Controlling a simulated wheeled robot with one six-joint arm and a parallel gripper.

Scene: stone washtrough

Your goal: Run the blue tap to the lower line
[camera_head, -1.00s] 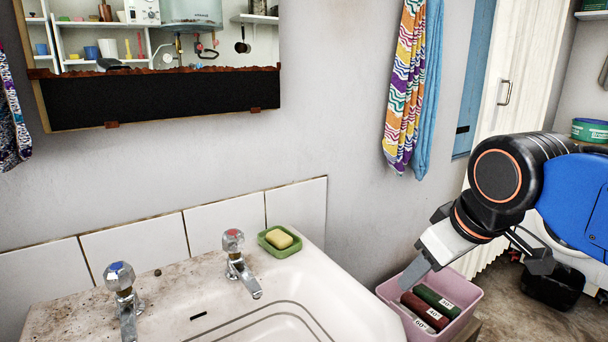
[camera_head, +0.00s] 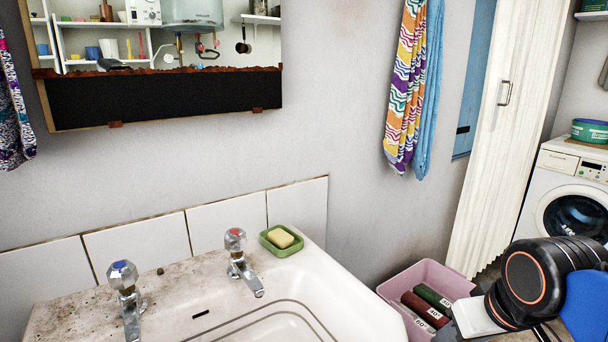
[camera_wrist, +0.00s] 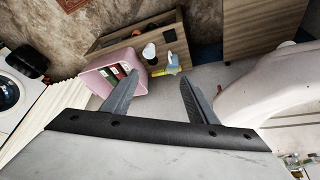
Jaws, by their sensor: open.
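The blue-marked tap (camera_head: 126,290) stands at the left on the back ledge of the white trough (camera_head: 340,290). A second tap with a red mark (camera_head: 240,260) stands to its right. Two dark lines (camera_head: 275,308) run around the inside of the basin; its bottom and any water are outside the head view. My gripper shows in the wrist view (camera_wrist: 157,92) with its two fingers apart and nothing between them. In the head view my wrist is at the lower right, beyond the trough's right side, and the fingertips are hidden or cut off. The gripper is well away from both taps.
A green soap dish (camera_head: 281,241) with yellow soap sits at the back right corner of the trough. A pink bin (camera_head: 440,278) with dark red and green items stands right of the trough. A mirror (camera_head: 165,100) and striped towel (camera_head: 405,90) hang on the wall.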

